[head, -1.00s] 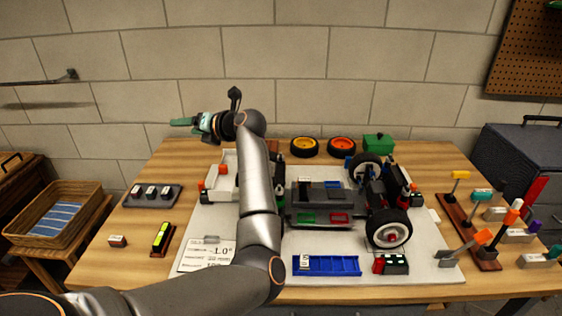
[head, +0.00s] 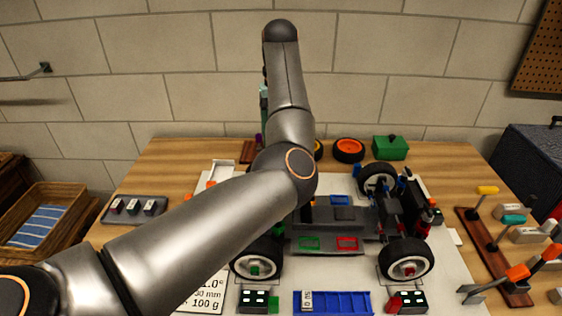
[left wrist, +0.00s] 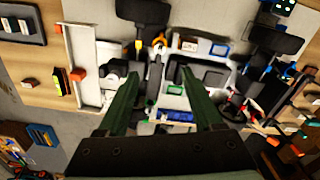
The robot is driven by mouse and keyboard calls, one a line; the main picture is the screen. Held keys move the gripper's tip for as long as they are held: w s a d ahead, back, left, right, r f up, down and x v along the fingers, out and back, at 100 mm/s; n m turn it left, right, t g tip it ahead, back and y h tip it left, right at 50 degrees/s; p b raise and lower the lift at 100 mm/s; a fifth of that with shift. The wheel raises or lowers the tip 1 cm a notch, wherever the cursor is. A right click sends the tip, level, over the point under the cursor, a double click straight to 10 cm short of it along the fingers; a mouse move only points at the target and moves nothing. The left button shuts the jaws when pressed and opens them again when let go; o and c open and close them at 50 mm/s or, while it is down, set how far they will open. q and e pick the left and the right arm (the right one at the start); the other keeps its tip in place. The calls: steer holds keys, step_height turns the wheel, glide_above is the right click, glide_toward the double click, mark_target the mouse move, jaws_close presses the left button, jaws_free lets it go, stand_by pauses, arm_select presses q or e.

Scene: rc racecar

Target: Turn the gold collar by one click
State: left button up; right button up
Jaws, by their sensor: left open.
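The RC car chassis (head: 365,215) stands on a pale mat on the bench, with its wheels on. My left gripper (left wrist: 160,73) is open and empty in the left wrist view, pointing down over the car (left wrist: 205,78) from above. In the head view only a teal sliver of the gripper (head: 264,98) shows; my left arm hides the rest. A small yellow-gold piece (left wrist: 138,46) sits by a dark wheel in the wrist view, beyond the left finger. I cannot tell whether it is the gold collar. My right gripper is not in view.
A blue tray (head: 345,303) lies at the mat's front. An orange-rimmed wheel (head: 348,150) and a green box (head: 390,148) are at the back. A grey block holder (head: 135,209) is at the left.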

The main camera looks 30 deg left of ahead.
arm_select(q)
steer(key=shift+w+a, duration=0.15)
steer(key=shift+w, duration=0.05)
steer(key=shift+w+f, duration=0.1)
step_height(320, 180, down, 12)
steer(key=shift+f, duration=0.1)
stand_by(0.3)
jaws_close()
stand_by(0.4)
